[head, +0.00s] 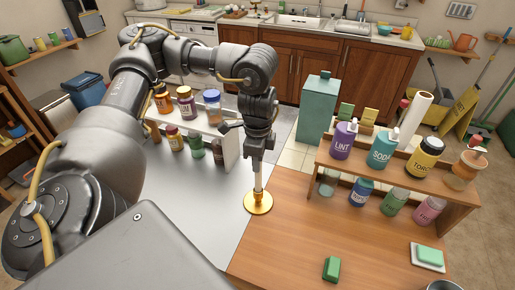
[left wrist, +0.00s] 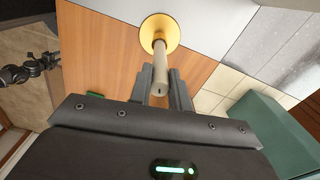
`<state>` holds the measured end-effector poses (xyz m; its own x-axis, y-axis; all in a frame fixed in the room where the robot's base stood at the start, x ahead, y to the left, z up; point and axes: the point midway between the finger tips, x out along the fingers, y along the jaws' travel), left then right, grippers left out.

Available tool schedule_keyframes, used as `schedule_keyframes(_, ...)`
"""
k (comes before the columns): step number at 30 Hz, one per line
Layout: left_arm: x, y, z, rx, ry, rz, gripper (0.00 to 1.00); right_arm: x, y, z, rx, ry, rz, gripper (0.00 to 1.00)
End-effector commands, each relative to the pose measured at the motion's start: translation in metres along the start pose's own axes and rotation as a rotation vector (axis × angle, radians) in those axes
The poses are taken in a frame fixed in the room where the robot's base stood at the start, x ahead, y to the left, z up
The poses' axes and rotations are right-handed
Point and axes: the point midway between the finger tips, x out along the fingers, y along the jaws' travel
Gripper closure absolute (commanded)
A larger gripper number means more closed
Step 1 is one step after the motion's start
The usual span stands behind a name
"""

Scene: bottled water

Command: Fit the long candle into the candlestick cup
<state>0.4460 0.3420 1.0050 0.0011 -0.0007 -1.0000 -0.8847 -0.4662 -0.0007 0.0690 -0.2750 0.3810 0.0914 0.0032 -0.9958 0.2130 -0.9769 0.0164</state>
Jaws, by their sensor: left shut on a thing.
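The gold candlestick (head: 258,206) with its wide round base stands on the wooden table near the seam with the grey surface. My left gripper (head: 260,150) points down above it and is shut on the pale long candle (head: 259,174). The candle looks upright, in line with the candlestick, its lower end at the cup. I cannot tell how deep it sits inside. In the left wrist view the candle (left wrist: 160,72) runs from between the fingers (left wrist: 164,92) to the gold base (left wrist: 160,34). A dark arm part at that view's left edge may be my right arm.
A wooden shelf (head: 400,165) with several labelled bottles stands to the right, and a white rack (head: 190,125) of jars behind left. A teal canister (head: 318,105) stands behind. A green block (head: 331,268) lies at the front; the wood left of it is clear.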

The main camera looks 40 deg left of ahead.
Motion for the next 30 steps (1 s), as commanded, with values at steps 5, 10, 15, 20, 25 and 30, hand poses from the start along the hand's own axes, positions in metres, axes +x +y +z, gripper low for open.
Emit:
schedule_keyframes(5,0.005,0.000,0.000,0.000,0.000,0.001,1.00,0.003,0.000,0.000,0.000,0.000,0.000,0.56)
schedule_keyframes(10,0.010,0.000,0.000,0.000,0.000,0.002,1.00,0.004,0.000,0.001,0.000,0.000,0.000,0.56)
schedule_keyframes(15,0.014,0.000,0.000,0.000,0.000,0.001,1.00,0.006,0.000,0.001,0.000,0.000,0.000,0.56)
schedule_keyframes(20,0.017,0.000,0.000,0.000,0.000,0.001,0.80,0.007,0.000,0.001,0.000,0.000,0.000,0.56)
schedule_keyframes(25,0.016,0.000,0.000,0.000,0.000,0.001,0.58,0.007,0.000,0.001,0.000,0.000,0.000,0.56)
schedule_keyframes(30,0.016,0.000,0.000,0.000,0.000,0.001,0.56,0.007,0.000,0.001,0.000,0.000,0.000,0.56)
